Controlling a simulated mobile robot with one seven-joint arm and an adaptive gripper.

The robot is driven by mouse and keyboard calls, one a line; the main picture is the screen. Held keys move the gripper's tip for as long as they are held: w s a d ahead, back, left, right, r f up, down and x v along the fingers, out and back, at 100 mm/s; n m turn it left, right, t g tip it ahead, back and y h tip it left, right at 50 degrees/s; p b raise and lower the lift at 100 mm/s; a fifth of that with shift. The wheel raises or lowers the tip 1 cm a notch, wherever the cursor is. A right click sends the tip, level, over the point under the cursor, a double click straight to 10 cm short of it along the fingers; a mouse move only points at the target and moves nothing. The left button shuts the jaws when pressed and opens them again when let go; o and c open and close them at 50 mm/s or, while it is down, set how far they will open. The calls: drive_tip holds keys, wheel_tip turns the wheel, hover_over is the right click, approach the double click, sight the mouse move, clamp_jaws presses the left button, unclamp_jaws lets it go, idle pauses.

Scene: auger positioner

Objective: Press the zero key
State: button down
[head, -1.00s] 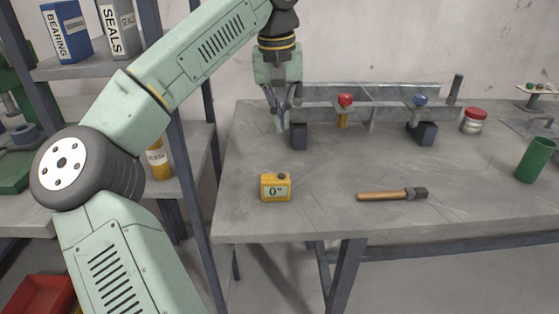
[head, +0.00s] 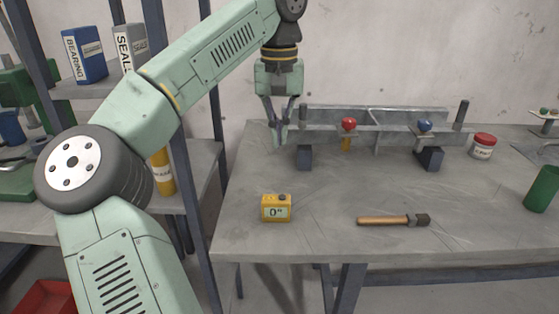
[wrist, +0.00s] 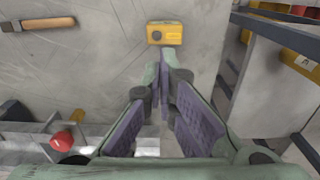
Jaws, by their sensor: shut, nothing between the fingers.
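A small yellow box (head: 276,208) with a display reading "0°" stands near the front left of the workbench. A dark round key (head: 282,197) sits on its top. In the wrist view the yellow box (wrist: 164,33) is beyond the fingertips, with the dark key (wrist: 158,35) visible on it. My gripper (head: 279,140) is shut and empty. It points down above the back left of the bench, behind and well above the box, near the left end of the metal fixture. The fingers (wrist: 163,70) also show in the wrist view, apart from the box.
A metal fixture (head: 375,134) with red and blue knobs stands on dark blocks at the back. A red-lidded jar (head: 482,146) and a green cup (head: 543,189) stand at the right. A shelf stands left of the bench (head: 330,240).

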sight(280, 197)
wheel_tip(280, 197, down, 13)
drive_tip(key=shift+f+p, duration=0.1)
drive_tip(key=shift+p, duration=0.75)
